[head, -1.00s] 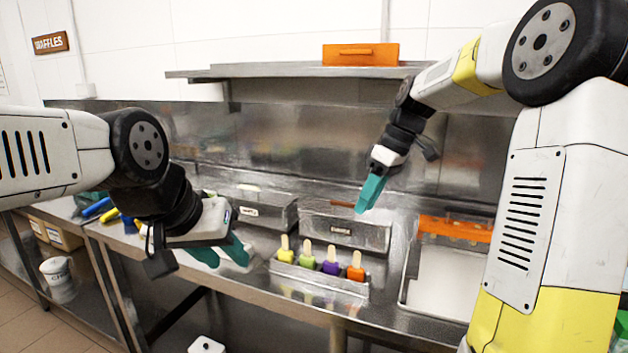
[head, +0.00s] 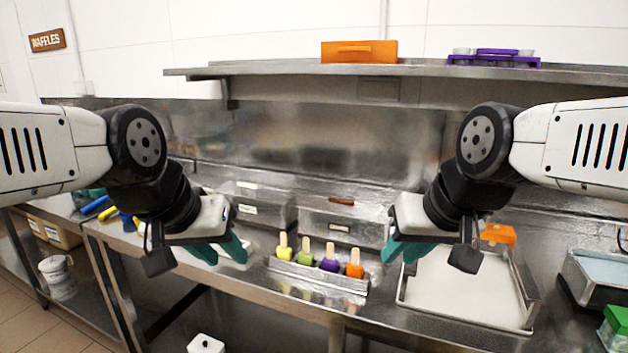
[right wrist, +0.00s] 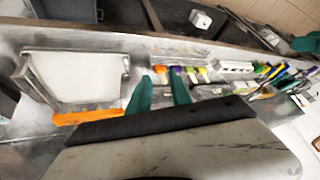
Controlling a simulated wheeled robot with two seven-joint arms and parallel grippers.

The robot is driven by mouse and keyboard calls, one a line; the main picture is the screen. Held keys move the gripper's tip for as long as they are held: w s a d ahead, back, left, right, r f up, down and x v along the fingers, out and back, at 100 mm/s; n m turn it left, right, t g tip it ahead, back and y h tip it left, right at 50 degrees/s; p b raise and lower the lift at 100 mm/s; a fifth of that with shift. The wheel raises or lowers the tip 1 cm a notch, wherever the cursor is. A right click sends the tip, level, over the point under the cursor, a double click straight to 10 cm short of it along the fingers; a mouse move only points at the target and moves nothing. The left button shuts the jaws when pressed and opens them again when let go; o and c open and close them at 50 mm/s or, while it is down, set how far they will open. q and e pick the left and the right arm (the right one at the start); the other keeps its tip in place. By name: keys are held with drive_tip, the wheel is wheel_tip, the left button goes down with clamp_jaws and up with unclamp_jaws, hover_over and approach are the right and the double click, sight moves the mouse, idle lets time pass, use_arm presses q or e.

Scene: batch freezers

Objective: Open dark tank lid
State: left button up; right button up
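The tank with the dark handle (head: 341,201) stands on the steel counter at the back, right of centre in the head view. Its lid looks shut, with the brown handle on top. A second steel tank (head: 265,210) with a pale handle stands to its left. My right gripper (head: 410,254) has teal fingers apart and empty, in front of and to the right of the dark-handled tank. Its open fingers also show in the right wrist view (right wrist: 160,92). My left gripper (head: 222,250) is open and empty, in front of the left tank.
A steel rack (head: 318,281) of several coloured ice pops stands in front of the tanks. A white-bottomed tray (head: 465,290) lies to the right, with an orange object (head: 498,234) at its back. A shelf (head: 290,69) above holds an orange box (head: 358,52) and a purple holder (head: 495,62).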

drive_tip(key=shift+d+f+n, duration=0.2)
drive_tip(key=shift+f+n, duration=0.1)
drive_tip(key=shift+f, duration=0.1)
drive_tip(key=c, duration=0.4)
drive_tip(key=w+d+f+n+h, duration=0.1)
drive_tip(key=n, duration=0.1)
drive_tip(key=w+d+f+n+g+h, duration=0.1)
drive_tip(key=w+n+h, duration=0.1)
drive_tip(key=w+d+f+n+g+h, duration=0.1)
drive_tip(key=n, duration=0.1)
drive_tip(key=shift+w+d+f+n, duration=0.25)
drive_tip(key=shift+d+f+n, duration=0.05)
drive_tip(key=shift+d+f, duration=0.1)
clamp_jaws()
drive_tip(key=n+t+h, duration=0.4)
drive_tip(key=n+t, duration=0.5)
drive_tip(key=n, duration=1.4)
approach(334, 209)
drive_tip(key=shift+n, duration=0.3)
drive_tip(key=w+d, duration=0.1)
drive_tip(key=w, duration=0.1)
drive_tip(key=w+d, duration=0.2)
drive_tip(key=shift+d+f, duration=0.2)
drive_tip(key=shift+f, duration=0.2)
